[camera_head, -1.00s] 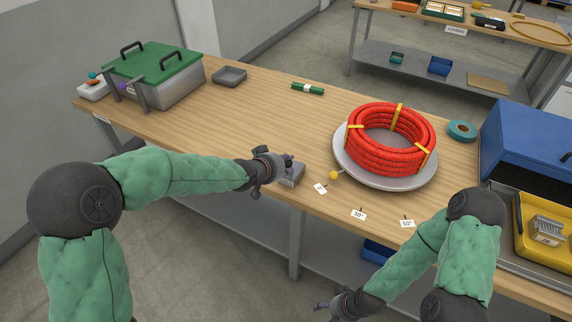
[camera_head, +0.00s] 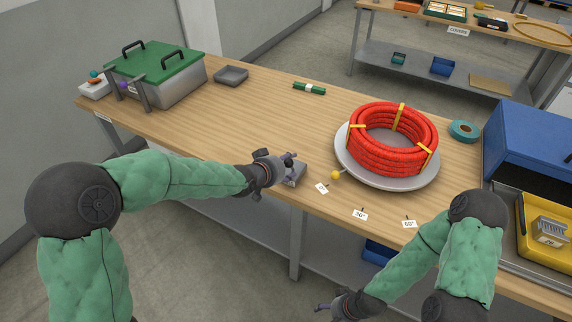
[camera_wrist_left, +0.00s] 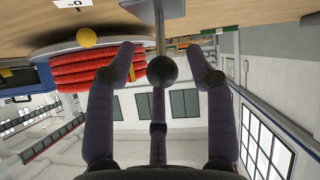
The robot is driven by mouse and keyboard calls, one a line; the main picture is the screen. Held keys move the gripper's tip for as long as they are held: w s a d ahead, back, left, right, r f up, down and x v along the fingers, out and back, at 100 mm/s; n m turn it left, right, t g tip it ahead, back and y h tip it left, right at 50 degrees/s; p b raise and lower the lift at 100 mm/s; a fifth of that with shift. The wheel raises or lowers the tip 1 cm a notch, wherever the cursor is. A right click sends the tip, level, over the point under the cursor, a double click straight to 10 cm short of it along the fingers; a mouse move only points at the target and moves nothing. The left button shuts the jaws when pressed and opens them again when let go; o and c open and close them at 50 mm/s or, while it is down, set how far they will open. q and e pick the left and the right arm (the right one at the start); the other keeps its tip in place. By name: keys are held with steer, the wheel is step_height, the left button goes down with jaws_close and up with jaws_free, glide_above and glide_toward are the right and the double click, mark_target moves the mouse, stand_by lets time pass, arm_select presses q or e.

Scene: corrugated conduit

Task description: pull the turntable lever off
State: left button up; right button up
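The turntable (camera_head: 430,182) is a round grey plate bearing a coil of red corrugated conduit (camera_head: 375,161) bound with yellow straps. A small grey box (camera_head: 299,175) sits at the table's front edge, left of it. In the left wrist view the lever shows as a metal rod with a black ball knob (camera_wrist_left: 162,71). My left gripper (camera_head: 289,163) is at the box; in its wrist view (camera_wrist_left: 162,58) the fingers are spread on both sides of the knob with gaps, not touching it. My right gripper (camera_head: 325,306) hangs low in front of the table; its fingers are too small to judge.
A yellow ball pointer (camera_head: 335,175) is at the turntable's edge, near white label cards (camera_head: 360,214). A green-lidded box (camera_head: 155,75), grey tray (camera_head: 231,75), green roll (camera_head: 309,88), teal tape (camera_head: 464,131) and blue toolbox (camera_head: 535,140) stand on the table. The table's middle left is clear.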

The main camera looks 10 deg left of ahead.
arm_select(q)
steer(key=shift+r, duration=0.1)
steer(key=shift+s+a+r, duration=0.1)
steer(key=shift+s+r, duration=0.05)
steer(key=v, duration=1.1)
steer(key=shift+s, duration=0.2)
